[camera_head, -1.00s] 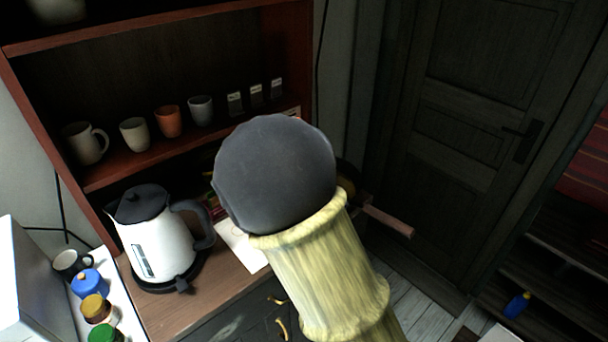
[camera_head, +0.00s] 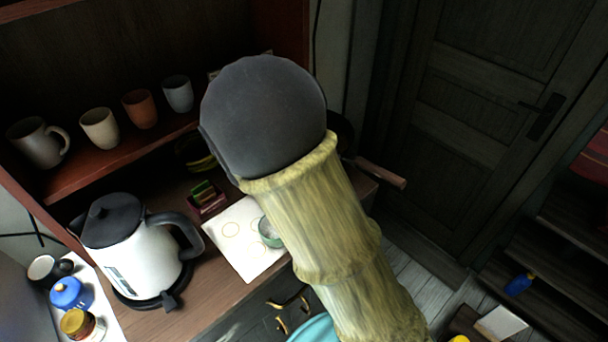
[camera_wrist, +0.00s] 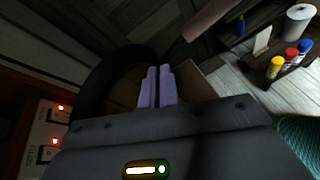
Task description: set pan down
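The pan is dark and round with a brown wooden handle (camera_head: 380,172) that sticks out to the right past my arm in the head view. Most of its body is hidden behind my arm there. In the wrist view its black curved rim (camera_wrist: 92,88) lies left of and beyond my gripper (camera_wrist: 159,70), and its handle (camera_wrist: 207,18) points to the upper right. My gripper's two pale fingers are close together over the pan area, with nothing visible between them and apart from the handle. In the head view my arm hides the gripper. The contact under the pan is not clear.
A white kettle (camera_head: 128,250) stands on the counter, with a paper sheet (camera_head: 232,236) and a green cup (camera_head: 269,232) right of it. Several mugs line the shelf (camera_head: 88,178) above. A dark door (camera_head: 475,110) is at the right. White switch boxes (camera_wrist: 48,125) are left in the wrist view.

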